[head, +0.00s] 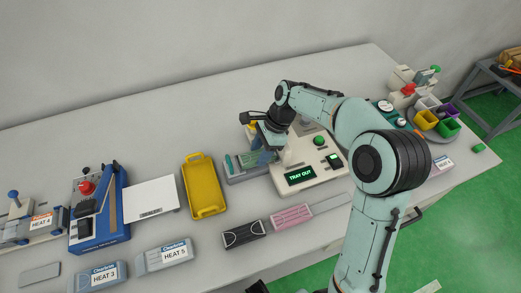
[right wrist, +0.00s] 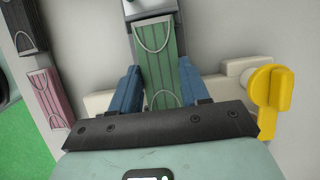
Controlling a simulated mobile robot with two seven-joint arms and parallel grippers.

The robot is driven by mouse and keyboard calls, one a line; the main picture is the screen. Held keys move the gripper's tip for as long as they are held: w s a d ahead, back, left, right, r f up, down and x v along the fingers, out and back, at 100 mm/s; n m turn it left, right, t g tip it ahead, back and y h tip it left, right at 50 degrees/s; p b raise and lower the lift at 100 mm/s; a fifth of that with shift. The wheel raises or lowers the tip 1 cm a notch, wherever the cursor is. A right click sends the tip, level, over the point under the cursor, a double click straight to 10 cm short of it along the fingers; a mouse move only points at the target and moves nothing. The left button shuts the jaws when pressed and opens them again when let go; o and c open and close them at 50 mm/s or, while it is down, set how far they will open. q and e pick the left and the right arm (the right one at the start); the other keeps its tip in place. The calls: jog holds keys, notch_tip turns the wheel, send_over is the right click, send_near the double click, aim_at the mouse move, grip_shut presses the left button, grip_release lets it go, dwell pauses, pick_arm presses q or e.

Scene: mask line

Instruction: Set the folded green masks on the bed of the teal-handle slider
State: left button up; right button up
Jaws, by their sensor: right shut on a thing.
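The folded green masks (right wrist: 165,62) lie lengthwise between the two blue fingers of my right gripper (right wrist: 160,88), which is shut on them. In the head view the green masks (head: 242,163) show beside the fingers of my right gripper (head: 262,152), at a grey tray (head: 238,179) on the left side of the cream machine. Whether the masks are clear of the tray cannot be told. A device with a teal round part (head: 385,105) stands behind my right arm, which partly hides it; I cannot tell if it is the teal-handle slider. My left gripper is not in view.
The cream machine (head: 297,190) reads TRAY OUT. A yellow handle (right wrist: 274,90) is close right of the fingers in the wrist view. Pink masks (head: 291,216) and black masks (head: 243,234) lie in front. A yellow tray (head: 206,207) and a blue-framed press (head: 110,234) stand left.

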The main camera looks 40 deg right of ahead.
dwell(0.4)
jog(key=o, duration=1.1)
jog(key=shift+r, duration=0.15)
jog(key=shift+r+p, duration=0.85)
jog(key=shift+p, duration=0.2)
